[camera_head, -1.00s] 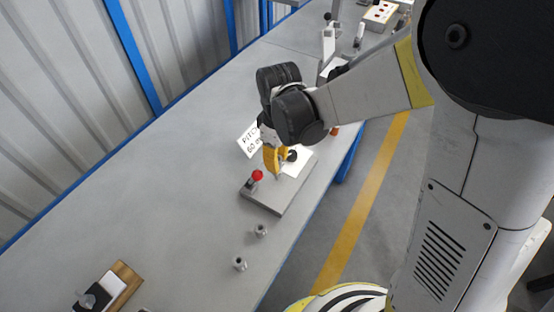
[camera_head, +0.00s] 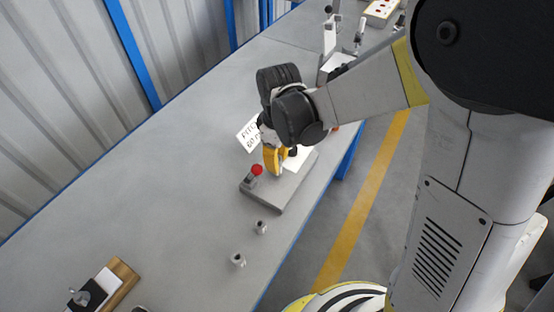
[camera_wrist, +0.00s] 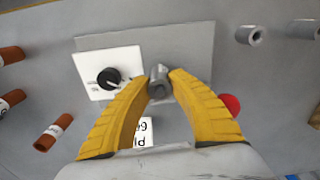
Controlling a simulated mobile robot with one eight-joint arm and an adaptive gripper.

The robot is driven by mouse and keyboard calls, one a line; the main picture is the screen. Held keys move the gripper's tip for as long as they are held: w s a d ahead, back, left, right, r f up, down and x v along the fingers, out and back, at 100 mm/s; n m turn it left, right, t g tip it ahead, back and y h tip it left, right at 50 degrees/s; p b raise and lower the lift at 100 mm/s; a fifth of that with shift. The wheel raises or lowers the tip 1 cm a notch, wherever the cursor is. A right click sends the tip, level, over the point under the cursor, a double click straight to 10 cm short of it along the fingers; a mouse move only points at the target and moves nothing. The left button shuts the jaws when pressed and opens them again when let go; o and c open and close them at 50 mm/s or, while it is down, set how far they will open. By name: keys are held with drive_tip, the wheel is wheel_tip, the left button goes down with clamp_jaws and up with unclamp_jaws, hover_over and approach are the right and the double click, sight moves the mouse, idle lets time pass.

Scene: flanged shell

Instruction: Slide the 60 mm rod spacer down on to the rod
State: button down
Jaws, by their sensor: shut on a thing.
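My gripper (camera_head: 274,162) has yellow fingers pointing down over the grey base plate (camera_head: 270,200). In the wrist view my gripper (camera_wrist: 160,84) is shut on a short grey tube, the rod spacer (camera_wrist: 159,75), held between the fingertips. The spacer is hidden by the fingers in the head view. The rod cannot be made out, so I cannot tell whether the spacer is around it. The white panel (camera_wrist: 92,66) with a black knob (camera_wrist: 108,78) lies beside the fingertips. A red ball knob (camera_head: 257,170) stands on the plate's left side.
Two grey spacers (camera_head: 261,227) (camera_head: 238,260) stand apart on the bench in front of the plate. Several brown labelled cylinders (camera_wrist: 54,131) lie left in the wrist view. The left bench is mostly clear.

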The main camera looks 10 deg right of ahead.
drive_tip(key=shift+f+b, duration=0.35)
drive_tip(key=shift+f, duration=0.15)
drive_tip(key=c, duration=1.2)
unclamp_jaws()
drive_tip(key=shift+r, duration=0.15)
wheel_tip(320, 180, up, 12)
drive_tip(key=shift+d+f, duration=0.1)
drive_tip(key=s+d+r+m+t, duration=0.3)
drive_tip(key=s+d+m+t, duration=0.4)
drive_tip(key=s+d+m, duration=0.4)
drive_tip(key=shift+d+r, duration=0.15)
drive_tip(key=shift+d, duration=1)
